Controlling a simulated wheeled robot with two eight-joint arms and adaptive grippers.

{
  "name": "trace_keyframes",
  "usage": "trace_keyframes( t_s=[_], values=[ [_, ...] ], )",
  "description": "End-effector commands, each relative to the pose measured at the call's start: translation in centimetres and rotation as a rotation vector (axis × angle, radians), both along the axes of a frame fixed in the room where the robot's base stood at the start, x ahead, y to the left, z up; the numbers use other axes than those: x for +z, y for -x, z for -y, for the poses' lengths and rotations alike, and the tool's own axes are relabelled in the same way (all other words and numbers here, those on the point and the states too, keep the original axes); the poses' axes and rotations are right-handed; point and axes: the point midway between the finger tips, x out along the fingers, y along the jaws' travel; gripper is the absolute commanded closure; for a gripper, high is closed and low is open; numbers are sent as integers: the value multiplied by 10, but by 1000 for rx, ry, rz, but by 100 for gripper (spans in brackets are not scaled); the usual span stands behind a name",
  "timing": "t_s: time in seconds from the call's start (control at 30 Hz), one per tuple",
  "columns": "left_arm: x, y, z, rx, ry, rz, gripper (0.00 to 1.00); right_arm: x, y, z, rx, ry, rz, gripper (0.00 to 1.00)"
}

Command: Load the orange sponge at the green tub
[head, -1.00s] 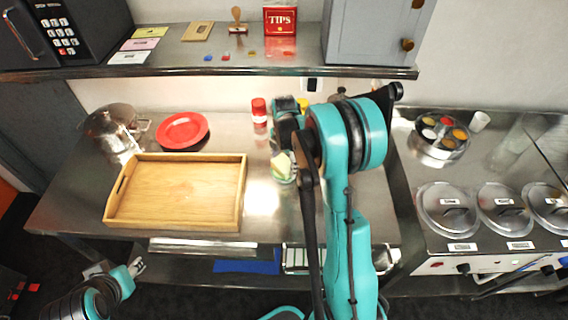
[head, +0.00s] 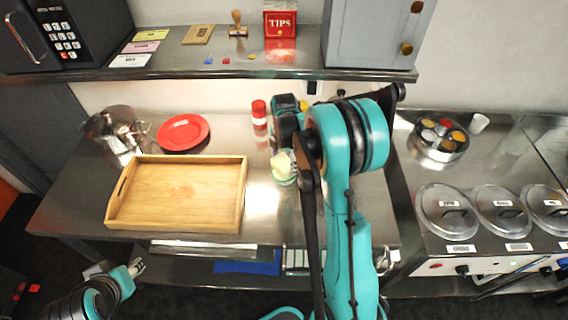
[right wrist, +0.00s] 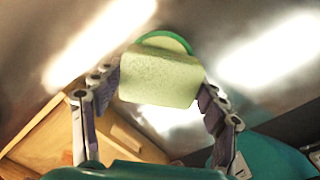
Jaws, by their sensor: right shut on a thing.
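My right gripper (right wrist: 160,100) is shut on a pale yellow-green, sponge-like block (right wrist: 158,80), which also shows in the head view (head: 281,162) over the steel table, right of the wooden tray. A green rounded rim (right wrist: 168,40) shows just behind the block in the right wrist view, probably the green tub; in the head view a bit of green (head: 285,181) shows under the block. I cannot tell whether block and rim touch. No clearly orange sponge is visible. My left gripper (head: 137,267) is low at the left, away from the table; its fingers are too small to judge.
A wooden tray (head: 240,193) lies on the table, with a red plate (head: 183,132) and steel pot (head: 114,130) behind it. A red-capped shaker (head: 259,112) stands near my right arm. A shelf (head: 200,70) overhangs the back. Lidded pans (head: 447,208) are at right.

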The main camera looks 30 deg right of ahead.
Motion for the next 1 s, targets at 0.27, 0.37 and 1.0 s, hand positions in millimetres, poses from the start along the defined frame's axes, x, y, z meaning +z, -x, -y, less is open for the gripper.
trace_keyframes(
  t_s=[0.27, 0.37, 1.0],
  values=[
    [18, 0, 0, 0, 0, 0, 60, 27, 0, 0, 0, 0, 0, 51],
    [23, 0, 0, 0, 0, 0, 60, 35, 0, 0, 0, 0, 0, 51],
    [33, 0, 0, 0, 0, 0, 60, 53, 0, 0, 0, 0, 0, 51]
  ],
)
